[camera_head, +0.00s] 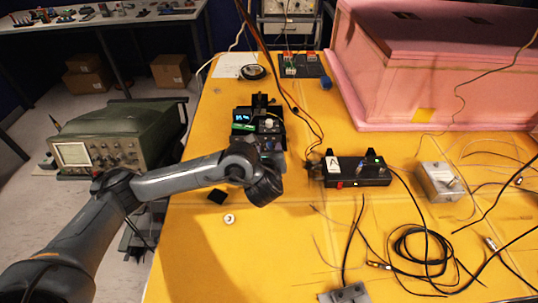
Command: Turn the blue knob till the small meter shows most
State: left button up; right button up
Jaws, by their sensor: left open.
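A small meter (242,115) with lit blue digits stands on the yellow table, just beyond my left wrist. A green strip lies below its display, and the digits are too small to read. My left gripper (270,150) is open, close to the near side of the meter's dark assembly. My wrist partly hides that spot, so I cannot tell if it touches anything. My right gripper is not in view.
A black box (345,182) marked A and a grey metal box (439,182) stand to the right. Coiled black cable (420,248) and loose wires cover the front right. A pink foam enclosure (440,60) stands at the back right, a green oscilloscope (115,140) at the left.

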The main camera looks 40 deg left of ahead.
pick_arm(q)
jog(key=shift+w, duration=0.1)
grip_shut()
jog(key=shift+r+m+p, duration=0.15)
jog(key=shift+m+p, duration=0.15)
jog(key=shift+p, duration=0.5)
jog(key=m+y+p, duration=0.1)
jog(key=p, duration=0.1)
jog(key=m+g+p, duration=0.1)
jog(key=p, duration=0.2)
jog(key=m+g+y+p, duration=0.1)
jog(key=m+p, duration=0.1)
jog(key=p, duration=0.1)
jog(key=shift+w+d+y, duration=0.2)
jog(key=shift+d+y, duration=0.05)
jog(key=shift+y, duration=0.05)
jog(key=shift+m+g+y+p, duration=0.3)
jog(key=shift+m+p, duration=0.2)
jog(key=shift+p, duration=0.35)
jog(key=shift+f+p, duration=0.2)
jog(key=shift+p, duration=0.1)
jog(key=shift+m, duration=0.3)
grip_release()
